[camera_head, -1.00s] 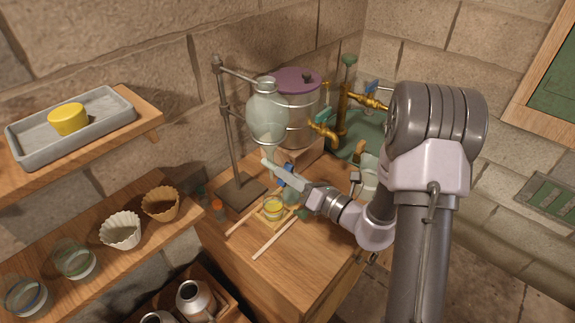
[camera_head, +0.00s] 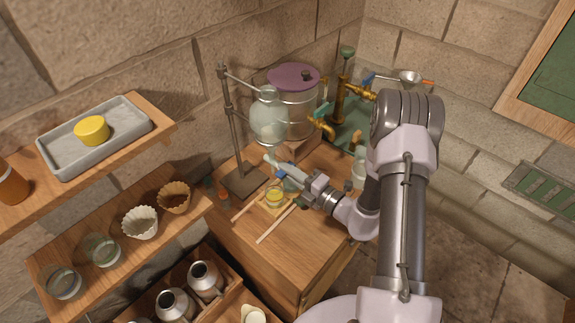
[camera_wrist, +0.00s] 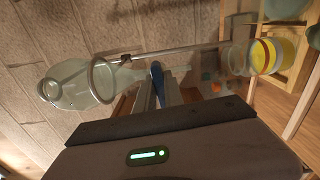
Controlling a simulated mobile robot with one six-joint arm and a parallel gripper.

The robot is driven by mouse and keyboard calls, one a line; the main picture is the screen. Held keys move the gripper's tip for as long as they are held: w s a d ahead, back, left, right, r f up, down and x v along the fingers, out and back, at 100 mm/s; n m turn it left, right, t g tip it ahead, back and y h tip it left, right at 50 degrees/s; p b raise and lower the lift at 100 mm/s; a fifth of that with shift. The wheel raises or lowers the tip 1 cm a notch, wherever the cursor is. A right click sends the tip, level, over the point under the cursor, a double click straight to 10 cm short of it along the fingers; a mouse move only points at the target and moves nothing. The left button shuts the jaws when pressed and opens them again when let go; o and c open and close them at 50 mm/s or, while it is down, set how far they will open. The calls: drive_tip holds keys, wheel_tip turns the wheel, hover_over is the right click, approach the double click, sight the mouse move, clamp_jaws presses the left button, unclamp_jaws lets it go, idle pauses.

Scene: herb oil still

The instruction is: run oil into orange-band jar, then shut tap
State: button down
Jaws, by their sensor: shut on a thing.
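A pale green glass bulb (camera_head: 269,117) hangs on a metal stand; in the wrist view the bulb (camera_wrist: 75,88) lies at the left, its stem running right. My gripper (camera_head: 278,172) is at the stem below the bulb. In the wrist view my gripper (camera_wrist: 157,88) is shut on the blue tap handle (camera_wrist: 157,71); the fingers partly hide it. Below stands a small glass jar (camera_head: 274,196) with yellow in it. The jar (camera_wrist: 264,56) shows at the upper right of the wrist view, with an orange-red ring and yellow contents.
Two pale wooden rails (camera_head: 277,223) flank the jar on the wooden bench. Behind are a steel pot with a purple lid (camera_head: 293,75) and brass taps (camera_head: 322,127). Shelves at left hold a grey tray (camera_head: 60,158), cups and glass jars. Metal cans (camera_head: 204,279) stand below.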

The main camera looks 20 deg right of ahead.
drive_tip(key=shift+m+p, duration=0.45)
drive_tip(key=shift+m, duration=0.25)
drive_tip(key=c, duration=1.5)
unclamp_jaws()
drive_tip(key=shift+o, duration=0.2)
drive_tip(key=p+v, duration=0.1)
drive_tip(key=v, duration=1.6)
drive_tip(key=shift+s, duration=0.2)
drive_tip(key=shift+d, duration=0.15)
